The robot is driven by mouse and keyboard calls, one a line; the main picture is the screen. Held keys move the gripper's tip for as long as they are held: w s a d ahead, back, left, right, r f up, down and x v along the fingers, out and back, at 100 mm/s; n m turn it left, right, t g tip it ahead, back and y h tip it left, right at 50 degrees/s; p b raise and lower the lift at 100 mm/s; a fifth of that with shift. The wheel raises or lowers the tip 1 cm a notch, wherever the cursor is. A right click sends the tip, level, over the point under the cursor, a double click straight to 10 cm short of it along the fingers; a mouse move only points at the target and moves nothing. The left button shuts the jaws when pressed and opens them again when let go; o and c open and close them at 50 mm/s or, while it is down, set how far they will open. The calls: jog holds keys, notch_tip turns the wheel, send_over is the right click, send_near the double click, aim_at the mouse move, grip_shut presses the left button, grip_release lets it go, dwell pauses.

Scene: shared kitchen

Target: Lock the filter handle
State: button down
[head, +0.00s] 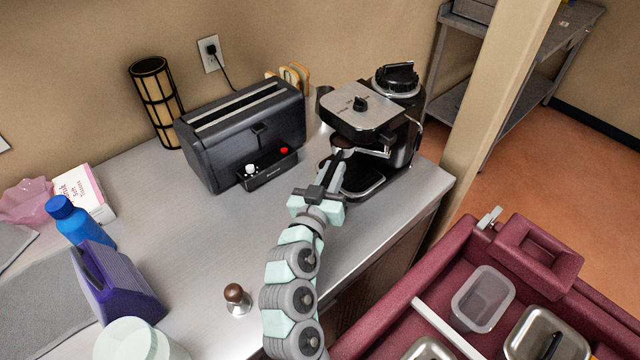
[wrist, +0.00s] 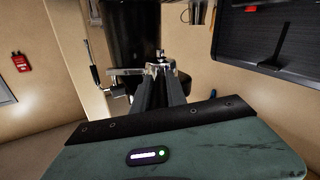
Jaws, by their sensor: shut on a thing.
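The black and silver espresso machine (head: 362,108) stands on the counter near its right end. Its round metal filter (head: 343,143) sits just under the brew head. My gripper (head: 335,165) reaches in from the front, with its fingers shut on the filter handle. The handle is mostly hidden by the fingers in the head view. In the wrist view, the fingers (wrist: 160,88) come together at a small chrome part (wrist: 160,67) in front of the machine's dark body (wrist: 132,35). I cannot tell how far the handle is turned.
A black toaster (head: 240,135) stands close left of the machine; it also shows in the wrist view (wrist: 268,45). A steel wand (head: 374,151) juts out by the brew head. A wooden tamper (head: 237,298) stands at the counter's front. A maroon cart (head: 400,318) is at the right.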

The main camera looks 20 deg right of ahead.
jog(key=shift+w, duration=0.1)
dwell(0.3)
jog(key=c, duration=1.3)
grip_release()
jog(key=shift+c, duration=0.2)
jog(key=v, duration=1)
jog(key=shift+s+a, duration=0.25)
jog(key=shift+s, duration=0.05)
jog(key=shift+c, duration=0.5)
